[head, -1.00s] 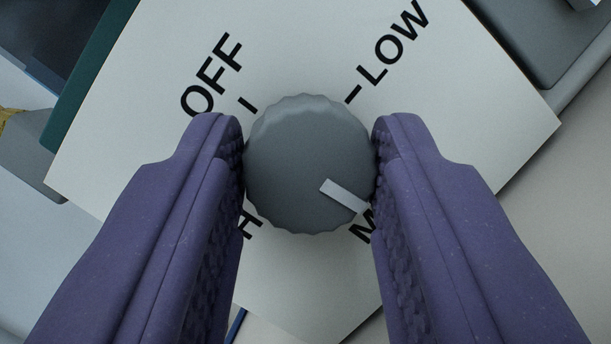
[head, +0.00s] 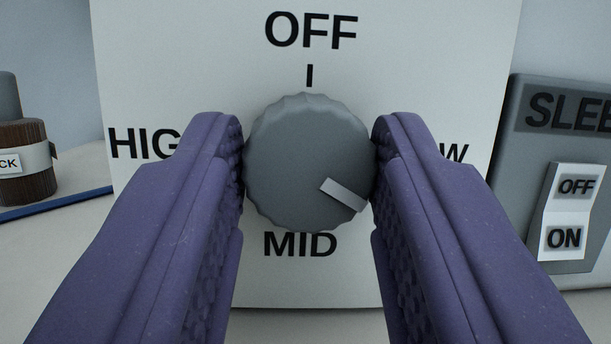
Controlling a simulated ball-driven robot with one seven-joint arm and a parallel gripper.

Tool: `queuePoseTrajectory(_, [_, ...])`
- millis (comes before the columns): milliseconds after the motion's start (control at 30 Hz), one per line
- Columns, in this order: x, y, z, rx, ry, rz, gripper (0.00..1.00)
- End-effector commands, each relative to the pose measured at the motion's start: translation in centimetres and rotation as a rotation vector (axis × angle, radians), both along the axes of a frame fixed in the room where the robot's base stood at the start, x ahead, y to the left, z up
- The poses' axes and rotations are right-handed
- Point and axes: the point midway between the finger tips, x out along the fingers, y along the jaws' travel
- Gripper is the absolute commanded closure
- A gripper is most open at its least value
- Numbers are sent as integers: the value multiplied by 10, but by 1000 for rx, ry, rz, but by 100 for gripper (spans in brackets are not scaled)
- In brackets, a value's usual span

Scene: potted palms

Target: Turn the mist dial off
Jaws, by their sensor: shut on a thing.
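The mist dial (head: 300,155) is a round grey knob with a scalloped edge on a pale panel (head: 200,60). A light pointer bar on it (head: 343,195) points to the lower right, between MID at the bottom and LOW at the right. OFF (head: 310,30) with its tick is straight above the knob. My gripper (head: 309,165) has its two purple ribbed fingers shut on the dial's left and right sides. The fingers partly cover the HIGH and LOW labels.
At the right stands a grey box marked SLEE (head: 540,125), cut off by the frame, with an OFF/ON rocker switch (head: 570,210). At the left is a dark brown stamp-like object (head: 25,165) by a blue-edged item (head: 60,202). The pale surface shows below the panel.

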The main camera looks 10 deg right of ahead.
Motion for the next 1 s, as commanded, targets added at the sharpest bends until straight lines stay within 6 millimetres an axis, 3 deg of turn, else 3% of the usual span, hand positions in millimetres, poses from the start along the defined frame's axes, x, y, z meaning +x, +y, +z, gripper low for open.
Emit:
queuePoseTrajectory(400, [-1, -2, -3, -253, 31, -1, 91])
queuePoseTrajectory(1000, [-1, -3, -3, -318, 38, -1, 91])
